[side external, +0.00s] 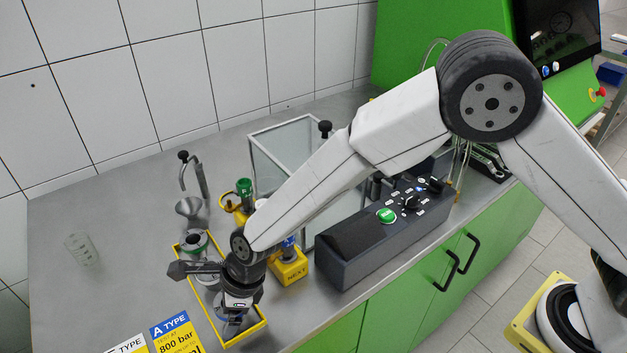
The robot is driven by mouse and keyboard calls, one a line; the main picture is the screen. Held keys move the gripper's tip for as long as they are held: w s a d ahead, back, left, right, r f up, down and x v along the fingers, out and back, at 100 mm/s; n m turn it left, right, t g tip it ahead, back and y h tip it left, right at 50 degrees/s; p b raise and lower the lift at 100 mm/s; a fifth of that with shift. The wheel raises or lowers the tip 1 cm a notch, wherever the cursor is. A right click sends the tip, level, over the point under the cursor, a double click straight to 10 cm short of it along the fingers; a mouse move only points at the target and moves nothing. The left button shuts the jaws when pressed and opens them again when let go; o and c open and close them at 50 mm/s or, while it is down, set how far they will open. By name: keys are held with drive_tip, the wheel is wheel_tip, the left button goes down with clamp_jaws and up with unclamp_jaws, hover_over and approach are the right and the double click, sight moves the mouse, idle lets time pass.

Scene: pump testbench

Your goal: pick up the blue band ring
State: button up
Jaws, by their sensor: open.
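My gripper (236,308) points down over the front end of a yellow-edged tray (254,334). It counts as open, though its fingertips are small and partly hidden. A small bluish-grey part (229,327) shows just below it inside the tray. I cannot tell whether this is the blue band ring or whether the fingers touch it. A blue-marked piece (289,241) stands on a yellow block labelled NEXT (290,268), to the right of my gripper and partly hidden by my arm. A round part with a green band (196,241) sits at the tray's back end.
A black control box (350,250) with a green button and a glass enclosure (275,150) stand to the right. A funnel on a stand (189,206), a green-topped piece (244,188) and a glass beaker (82,249) are behind. Type cards (174,334) lie in front. The left bench is mostly clear.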

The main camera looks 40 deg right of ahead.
drive_tip(key=c, duration=1.3)
drive_tip(key=shift+o, duration=0.2)
drive_tip(key=shift+r, duration=0.1)
drive_tip(key=shift+r, duration=0.75)
drive_tip(key=s+d+r, duration=0.8)
drive_tip(key=s+r, duration=0.3)
drive_tip(key=shift+d+r, duration=0.15)
drive_tip(key=shift+r, duration=0.05)
drive_tip(key=shift+s, duration=0.1)
